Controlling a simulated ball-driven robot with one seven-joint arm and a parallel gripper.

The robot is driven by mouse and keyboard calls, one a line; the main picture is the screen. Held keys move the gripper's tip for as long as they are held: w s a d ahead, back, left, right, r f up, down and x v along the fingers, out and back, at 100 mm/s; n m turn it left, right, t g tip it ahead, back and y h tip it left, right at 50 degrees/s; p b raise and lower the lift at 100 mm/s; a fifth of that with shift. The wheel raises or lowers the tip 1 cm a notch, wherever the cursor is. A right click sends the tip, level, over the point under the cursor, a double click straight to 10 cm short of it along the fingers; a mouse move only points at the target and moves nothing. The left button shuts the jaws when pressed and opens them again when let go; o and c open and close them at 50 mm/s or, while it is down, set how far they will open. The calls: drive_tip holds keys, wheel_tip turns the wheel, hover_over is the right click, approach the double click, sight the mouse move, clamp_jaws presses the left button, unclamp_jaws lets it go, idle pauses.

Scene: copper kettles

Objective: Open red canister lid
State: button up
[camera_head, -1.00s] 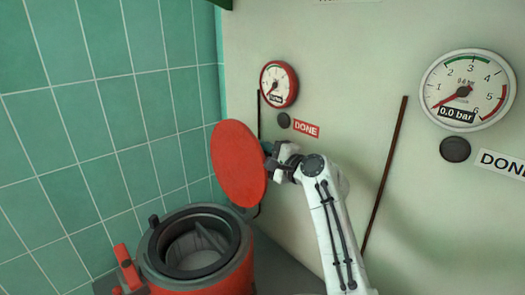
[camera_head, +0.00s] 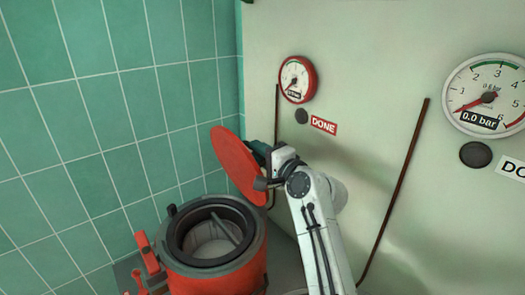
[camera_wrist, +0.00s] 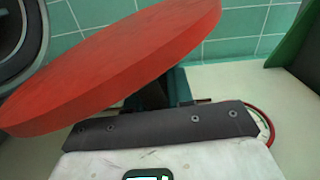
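The red canister (camera_head: 215,279) stands at the bottom of the head view, its round mouth with dark rim (camera_head: 180,235) uncovered. Its flat red lid (camera_head: 236,165) is off the mouth, tilted up on edge behind and to the right of it. The lid also fills the upper left of the wrist view (camera_wrist: 120,62). My gripper (camera_head: 259,152) is on the lid's far side, close against it. Its dark fingers show partly below the lid in the wrist view (camera_wrist: 150,96). Their tips and any handle are hidden, so I cannot see what they close on.
A green tiled wall (camera_head: 120,130) stands on the left, a pale panel (camera_head: 370,60) behind. The panel carries a red-rimmed gauge (camera_head: 297,79), a DONE sign (camera_head: 323,124), a larger gauge (camera_head: 487,97) and a brown pipe (camera_head: 397,190). A red clamp (camera_head: 147,254) sits at the canister's left.

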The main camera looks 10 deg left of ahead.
drive_tip(key=o, duration=0.3)
drive_tip(key=shift+r, duration=0.1)
drive_tip(key=shift+o, duration=0.2)
drive_tip(key=shift+s, duration=0.1)
